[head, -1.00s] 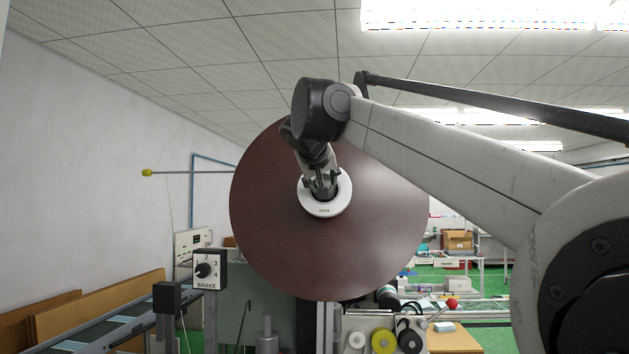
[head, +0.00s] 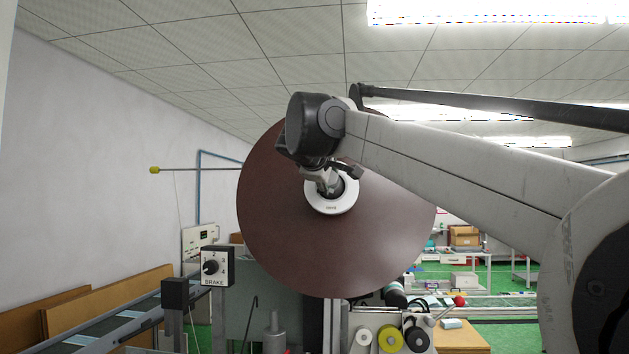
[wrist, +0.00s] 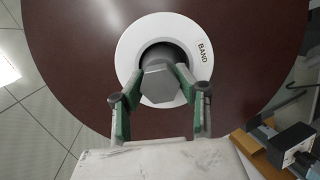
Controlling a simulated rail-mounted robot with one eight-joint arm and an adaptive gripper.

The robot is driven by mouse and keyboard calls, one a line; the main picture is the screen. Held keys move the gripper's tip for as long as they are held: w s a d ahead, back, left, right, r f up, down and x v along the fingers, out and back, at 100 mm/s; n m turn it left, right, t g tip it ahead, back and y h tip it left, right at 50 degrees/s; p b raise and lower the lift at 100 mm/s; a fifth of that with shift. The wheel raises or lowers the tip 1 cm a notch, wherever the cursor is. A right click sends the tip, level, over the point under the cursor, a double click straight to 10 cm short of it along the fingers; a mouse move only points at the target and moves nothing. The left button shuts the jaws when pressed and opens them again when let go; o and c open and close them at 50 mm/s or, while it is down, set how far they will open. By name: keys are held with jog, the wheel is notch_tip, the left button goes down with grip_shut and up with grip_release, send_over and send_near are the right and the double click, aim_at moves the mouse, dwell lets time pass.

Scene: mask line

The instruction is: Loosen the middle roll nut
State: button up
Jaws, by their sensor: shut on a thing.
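A large dark brown roll (head: 270,235) faces me, with a white core ring (head: 322,208) at its centre. In the wrist view the ring (wrist: 205,75) carries the label BAND. A grey hexagonal nut (wrist: 160,86) sits in the middle of the ring, on a shaft. My gripper (wrist: 161,74) is shut on the nut, with one green-sided finger on each side of it. In the head view my gripper (head: 325,184) is at the roll's centre and the nut cannot be made out.
A brake dial box (head: 217,266) stands left of the roll, near a conveyor (head: 110,330). A thin rod with a yellow tip (head: 154,170) sticks out at left. Small rollers (head: 390,339) and a red-knobbed lever (head: 459,301) are below right.

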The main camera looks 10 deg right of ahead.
jog(key=n, duration=0.6)
jog(key=shift+n+t+b, duration=0.3)
jog(key=shift+t+b, duration=0.05)
jog(key=shift+t, duration=0.05)
jog(key=n+t, duration=0.1)
jog(key=n, duration=0.5)
jog(key=shift+f+n+b, duration=0.1)
jog(key=shift+n+b, duration=0.2)
jog(key=shift+b, duration=0.05)
jog(key=n+y, duration=0.1)
jog(key=n, duration=0.6)
jog(key=shift+t, duration=0.4)
jog(key=n+y, duration=0.1)
jog(key=n, duration=0.6)
jog(key=shift+n+y, duration=0.3)
jog(key=shift+y, duration=0.1)
jog(key=o, duration=1.2)
jog(key=shift+s, duration=0.15)
jog(key=v, duration=1.2)
jog(key=shift+f, duration=0.2)
